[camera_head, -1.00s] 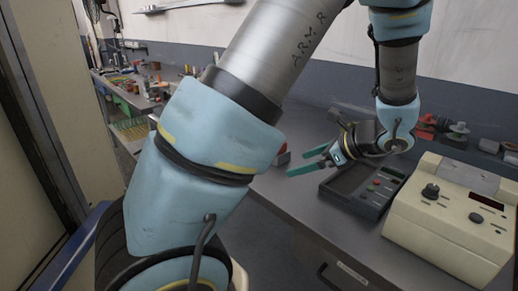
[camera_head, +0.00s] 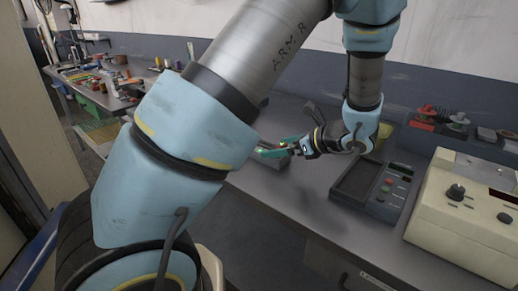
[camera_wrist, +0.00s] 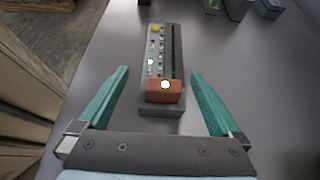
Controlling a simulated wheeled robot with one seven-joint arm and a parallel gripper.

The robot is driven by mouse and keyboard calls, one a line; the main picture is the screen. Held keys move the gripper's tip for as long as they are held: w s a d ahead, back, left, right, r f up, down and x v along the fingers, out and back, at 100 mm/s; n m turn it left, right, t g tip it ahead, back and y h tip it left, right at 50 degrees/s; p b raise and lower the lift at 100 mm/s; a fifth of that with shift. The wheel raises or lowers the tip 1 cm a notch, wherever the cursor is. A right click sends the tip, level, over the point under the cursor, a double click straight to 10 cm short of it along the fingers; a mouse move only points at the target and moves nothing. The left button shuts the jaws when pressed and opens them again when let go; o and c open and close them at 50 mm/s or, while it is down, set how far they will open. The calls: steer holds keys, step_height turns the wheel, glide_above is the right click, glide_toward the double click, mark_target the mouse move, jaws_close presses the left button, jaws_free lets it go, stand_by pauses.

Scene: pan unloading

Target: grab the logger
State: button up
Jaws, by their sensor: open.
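A grey box-shaped device, which I take for the logger (camera_wrist: 146,58), lies on the grey bench in the wrist view. It has a yellow knob at its far end, a dark slot along its top and a red block at its near end. My gripper (camera_wrist: 160,73) is open, its two teal fingers spread on either side of the device's near part, with gaps on both sides. In the head view my gripper (camera_head: 272,147) is low over the bench, and my arm hides much of that area.
A dark control box with a tray (camera_head: 355,182) lies right of my gripper in the head view. A cream instrument (camera_head: 465,205) with knobs stands farther right. Small red and grey items (camera_head: 440,117) line the back wall. Bench surface in front is bare.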

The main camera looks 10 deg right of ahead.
mark_target(265, 148)
steer(key=shift+p+x, duration=1.15)
steer(key=shift+x, duration=2.05)
steer(key=shift+w+d, duration=0.1)
steer(key=shift+d, duration=0.1)
jaws_close()
